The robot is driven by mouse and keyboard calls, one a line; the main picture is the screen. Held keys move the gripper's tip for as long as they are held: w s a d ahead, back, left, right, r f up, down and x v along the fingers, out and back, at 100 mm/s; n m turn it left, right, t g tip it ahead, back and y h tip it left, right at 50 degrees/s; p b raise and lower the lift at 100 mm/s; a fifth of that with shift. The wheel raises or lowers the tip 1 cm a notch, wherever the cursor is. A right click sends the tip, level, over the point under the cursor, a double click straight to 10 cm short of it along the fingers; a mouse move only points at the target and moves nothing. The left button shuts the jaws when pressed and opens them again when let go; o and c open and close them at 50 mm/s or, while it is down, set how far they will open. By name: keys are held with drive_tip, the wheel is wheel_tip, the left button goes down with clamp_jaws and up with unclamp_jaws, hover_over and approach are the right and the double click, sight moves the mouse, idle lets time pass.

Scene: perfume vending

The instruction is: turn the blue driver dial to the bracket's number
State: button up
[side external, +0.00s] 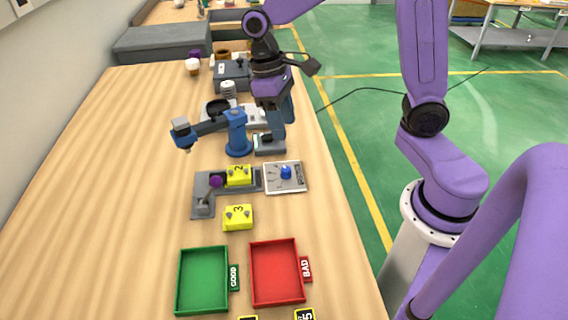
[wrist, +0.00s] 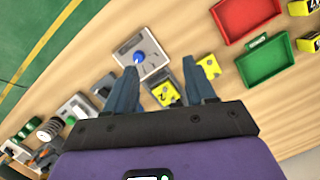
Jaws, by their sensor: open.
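The blue dial (side external: 286,172) sits on a pale plate with markings (side external: 297,186), near the table's right edge. In the wrist view the dial (wrist: 137,57) shows just beyond my left fingertip. A yellow bracket marked 2 (side external: 239,178) sits in a grey fixture (side external: 202,206) left of the dial plate; it also shows between my fingers in the wrist view (wrist: 166,94). My gripper (side external: 279,134) is open and empty, above the table and behind the dial plate. The dial's pointed-at number is too small to read.
A second yellow bracket marked 3 (side external: 238,218) lies in front of the fixture. A green GOOD tray (side external: 179,285) and a red BAD tray (side external: 254,280) are nearer. A blue arm-like device (side external: 236,135) stands left of my gripper. The table's left side is clear.

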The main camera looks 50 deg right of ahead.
sight(286, 168)
drive_tip(key=w+d+f+m+g+y, duration=0.1)
drive_tip(key=w+d+f+m+g, duration=0.15)
drive_tip(key=w+d+m, duration=0.55)
drive_tip(key=s+f+n, duration=0.1)
drive_tip(key=f, duration=0.4)
drive_tip(key=s+a+f, duration=0.1)
drive_tip(key=f, duration=0.5)
drive_tip(key=s+a+f+n, duration=0.1)
drive_tip(key=s+f, duration=0.1)
drive_tip(key=f, duration=0.3)
drive_tip(key=shift+s+a+f+n+t, duration=0.1)
drive_tip(key=shift+a+f+n+t, duration=0.05)
drive_tip(key=shift+f+n+t, duration=0.15)
drive_tip(key=c, duration=1)
